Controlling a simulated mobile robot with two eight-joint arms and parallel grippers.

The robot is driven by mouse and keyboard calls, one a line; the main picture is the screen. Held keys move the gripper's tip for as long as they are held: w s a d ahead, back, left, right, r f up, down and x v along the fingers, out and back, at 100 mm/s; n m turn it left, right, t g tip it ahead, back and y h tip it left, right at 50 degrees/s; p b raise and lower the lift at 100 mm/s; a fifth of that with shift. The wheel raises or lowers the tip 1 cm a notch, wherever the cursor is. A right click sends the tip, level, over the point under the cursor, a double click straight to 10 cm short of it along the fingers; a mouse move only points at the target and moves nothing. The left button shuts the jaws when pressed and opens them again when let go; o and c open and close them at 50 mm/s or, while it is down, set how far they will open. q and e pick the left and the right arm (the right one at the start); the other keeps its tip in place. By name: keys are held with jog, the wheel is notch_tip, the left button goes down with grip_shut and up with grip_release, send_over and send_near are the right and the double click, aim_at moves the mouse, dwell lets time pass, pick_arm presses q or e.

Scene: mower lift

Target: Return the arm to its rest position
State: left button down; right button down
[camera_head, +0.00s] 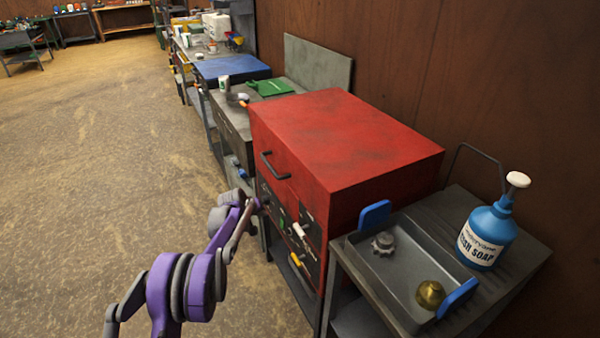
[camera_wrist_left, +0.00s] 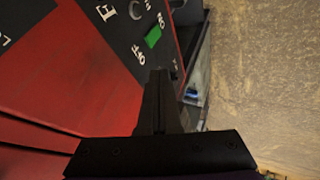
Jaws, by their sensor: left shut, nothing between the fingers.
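My left arm (camera_head: 190,285), purple and grey, reaches up from the bottom of the head view. Its gripper (camera_head: 264,204) is beside the lower front of the red machine (camera_head: 345,140), close to the control panel. In the left wrist view the black fingers (camera_wrist_left: 158,75) are together and empty. They point towards the dark panel with a green switch (camera_wrist_left: 153,37) and white lettering. The switch is a little beyond the fingertips; I cannot tell whether they touch the panel. My right gripper is not in view.
A grey tray (camera_head: 398,300) with blue handles stands right of the machine, holding a gear (camera_head: 383,243) and a brass part (camera_head: 430,294). A blue soap bottle (camera_head: 485,236) stands beside it. Benches line the wall behind. The floor (camera_head: 110,150) at left is clear.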

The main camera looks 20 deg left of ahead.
pick_arm(q)
jog(key=s+d+r+m+g+p, duration=0.1)
jog(key=s+d+r+m+p, duration=0.3)
jog(key=s+d+r, duration=1.35)
jog(key=s+d+m+p, duration=0.1)
jog(key=s+d+m, duration=0.1)
jog(key=s, duration=1)
jog(key=s+d+m+g+p, duration=0.1)
jog(key=s+d, duration=0.4)
jog(key=s, duration=0.8)
jog(key=shift+f+m+p, duration=0.4)
jog(key=shift+m+p, duration=0.2)
jog(key=shift+m, duration=0.1)
